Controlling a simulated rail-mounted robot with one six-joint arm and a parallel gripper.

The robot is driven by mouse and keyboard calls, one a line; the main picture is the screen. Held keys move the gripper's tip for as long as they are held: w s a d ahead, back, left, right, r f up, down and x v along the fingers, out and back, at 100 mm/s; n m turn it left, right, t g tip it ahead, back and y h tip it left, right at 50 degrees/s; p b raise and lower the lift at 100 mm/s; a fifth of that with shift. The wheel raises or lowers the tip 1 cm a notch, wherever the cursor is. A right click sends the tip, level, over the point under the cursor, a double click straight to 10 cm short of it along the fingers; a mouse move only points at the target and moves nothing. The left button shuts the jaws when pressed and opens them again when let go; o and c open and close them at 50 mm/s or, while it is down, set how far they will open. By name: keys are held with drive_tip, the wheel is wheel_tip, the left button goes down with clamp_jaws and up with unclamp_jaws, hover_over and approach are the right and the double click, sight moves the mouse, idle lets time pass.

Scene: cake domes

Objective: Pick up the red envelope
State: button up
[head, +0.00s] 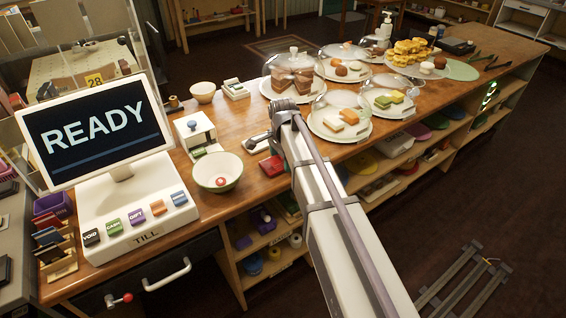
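A small flat red item (272,168) lies on the wooden counter (240,205), just right of a white bowl (217,172). It may be the red envelope, but it is too small to be sure. My arm reaches in from the lower right, and its far end stands over the counter just right of the red item. I cannot make out fingers or anything held. The arm hides part of the counter behind it.
A till (137,215) with a READY screen stands at the left. A white dispenser (197,133) is behind the bowl. Glass cake domes and plates, including a sandwich plate (340,122), fill the counter behind and right of the arm. Open shelves lie under the counter.

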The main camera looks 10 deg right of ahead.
drive_tip(key=c, duration=0.5)
drive_tip(key=shift+r+p, duration=3.1)
drive_tip(key=shift+f, duration=0.1)
